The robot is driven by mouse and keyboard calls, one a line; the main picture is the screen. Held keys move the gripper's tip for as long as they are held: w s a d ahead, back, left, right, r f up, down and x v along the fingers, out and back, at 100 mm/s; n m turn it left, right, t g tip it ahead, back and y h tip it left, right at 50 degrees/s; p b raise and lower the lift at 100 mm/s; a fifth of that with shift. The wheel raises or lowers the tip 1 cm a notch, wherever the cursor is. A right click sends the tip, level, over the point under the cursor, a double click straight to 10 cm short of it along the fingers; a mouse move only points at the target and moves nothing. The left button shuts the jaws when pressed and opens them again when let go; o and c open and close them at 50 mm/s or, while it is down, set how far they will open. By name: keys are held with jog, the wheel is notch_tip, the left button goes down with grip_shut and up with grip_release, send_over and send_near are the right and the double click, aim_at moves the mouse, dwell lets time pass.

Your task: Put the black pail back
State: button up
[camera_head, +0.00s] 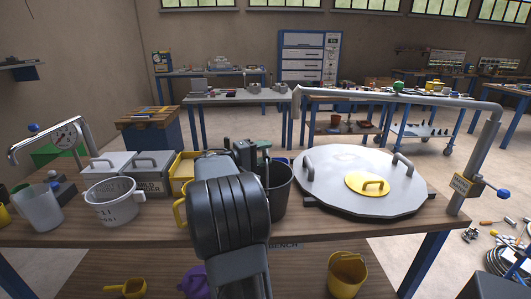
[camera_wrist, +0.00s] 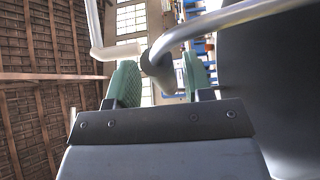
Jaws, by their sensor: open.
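The black pail (camera_head: 281,188) stands on the wooden bench just right of my arm, which hides its left part. In the wrist view a large dark wall, apparently the pail (camera_wrist: 285,85), fills the right side. My gripper (camera_head: 256,152) is at the pail's upper left edge. In the wrist view its green-padded jaws (camera_wrist: 160,80) are apart, with part of a grey metal rod (camera_wrist: 215,25) showing between or just beyond them. I cannot tell whether the jaws touch the rod.
A large round metal lid (camera_head: 330,180) with handles and a yellow piece lies close to the pail's right. A white pail (camera_head: 113,203), grey lidded boxes (camera_head: 150,172) and a yellow bin (camera_head: 182,170) stand to the left. A yellow pail (camera_head: 346,275) is on the shelf below.

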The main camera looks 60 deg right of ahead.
jog(key=v, duration=1.2)
jog(key=s+a+f+n+t+y, duration=0.2)
jog(key=a+f+t+y, duration=0.2)
jog(key=a, duration=0.6)
jog(key=s+a+f+n+t+y, duration=0.1)
jog(key=a+f+t+y, duration=0.3)
jog(key=a, duration=0.7)
jog(key=s+a+f+n+t+y, duration=0.2)
jog(key=s+a+f+t+y, duration=0.1)
jog(key=a+f+y, duration=0.4)
jog(key=a+f, duration=0.1)
jog(key=a, duration=0.2)
jog(key=shift+s+a+f+n+t+y, duration=0.15)
jog(key=shift+f+n+t+y, duration=0.15)
jog(key=shift+t+y, duration=0.1)
jog(key=shift+r, duration=0.15)
